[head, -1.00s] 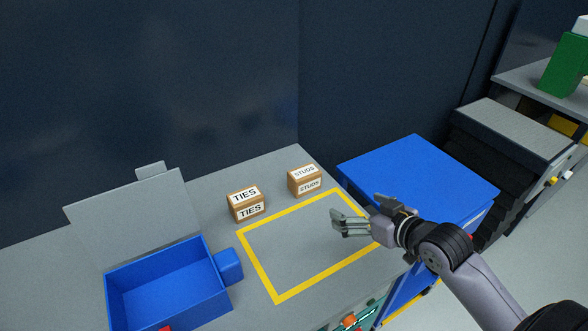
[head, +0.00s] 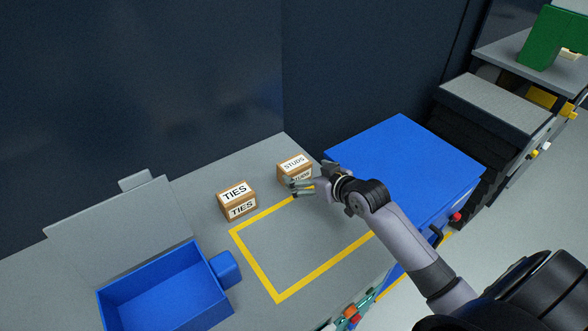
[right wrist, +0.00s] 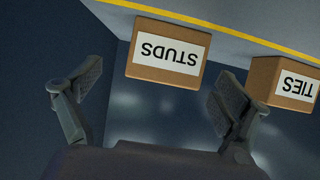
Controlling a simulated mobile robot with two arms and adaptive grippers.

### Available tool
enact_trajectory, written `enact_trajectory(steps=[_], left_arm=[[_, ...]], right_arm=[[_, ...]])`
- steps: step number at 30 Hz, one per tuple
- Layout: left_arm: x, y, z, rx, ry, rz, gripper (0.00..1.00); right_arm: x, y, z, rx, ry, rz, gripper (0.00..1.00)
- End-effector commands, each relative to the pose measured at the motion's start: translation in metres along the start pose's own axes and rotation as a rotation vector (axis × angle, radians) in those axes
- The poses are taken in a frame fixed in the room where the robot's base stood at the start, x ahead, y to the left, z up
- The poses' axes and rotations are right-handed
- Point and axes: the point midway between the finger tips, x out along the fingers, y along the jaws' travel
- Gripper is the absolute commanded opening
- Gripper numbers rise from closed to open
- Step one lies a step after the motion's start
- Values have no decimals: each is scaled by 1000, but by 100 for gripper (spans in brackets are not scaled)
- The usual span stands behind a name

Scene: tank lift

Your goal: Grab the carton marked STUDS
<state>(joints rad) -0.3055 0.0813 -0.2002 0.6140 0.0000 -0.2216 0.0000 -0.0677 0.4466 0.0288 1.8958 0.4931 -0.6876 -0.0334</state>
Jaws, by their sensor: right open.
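The carton marked STUDS (head: 294,165) is a small brown box with white labels, standing upright on the grey bench at the back. In the right wrist view the STUDS carton (right wrist: 167,52) shows upside down, ahead of and between the spread fingers. My right gripper (head: 303,187) is open and empty, close in front of the carton, and its fingers cover part of the front label. It also shows in the right wrist view (right wrist: 155,95). I cannot tell whether it touches the carton. My left gripper is not in view.
The TIES carton (head: 237,200) stands left of STUDS; it shows at the right wrist view's right edge (right wrist: 287,82). A yellow outline (head: 257,269) marks the bench. An open blue bin (head: 165,290) is at left. A blue cabinet (head: 405,160) adjoins at right.

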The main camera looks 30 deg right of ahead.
Motion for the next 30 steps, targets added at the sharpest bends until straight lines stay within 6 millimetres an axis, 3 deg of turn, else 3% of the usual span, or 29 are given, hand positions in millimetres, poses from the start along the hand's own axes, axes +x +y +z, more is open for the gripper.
enact_trajectory(steps=[6, 16, 25, 30], left_arm=[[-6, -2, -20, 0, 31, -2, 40], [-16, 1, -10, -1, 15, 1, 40], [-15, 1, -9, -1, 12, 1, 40], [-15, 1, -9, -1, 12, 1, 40]], right_arm=[[14, -2, -2, 2, 0, -1, 94], [54, -6, -1, 1, 0, 1, 94], [58, -7, 0, -1, 0, 1, 94], [57, -6, 0, -1, 0, 1, 84]])
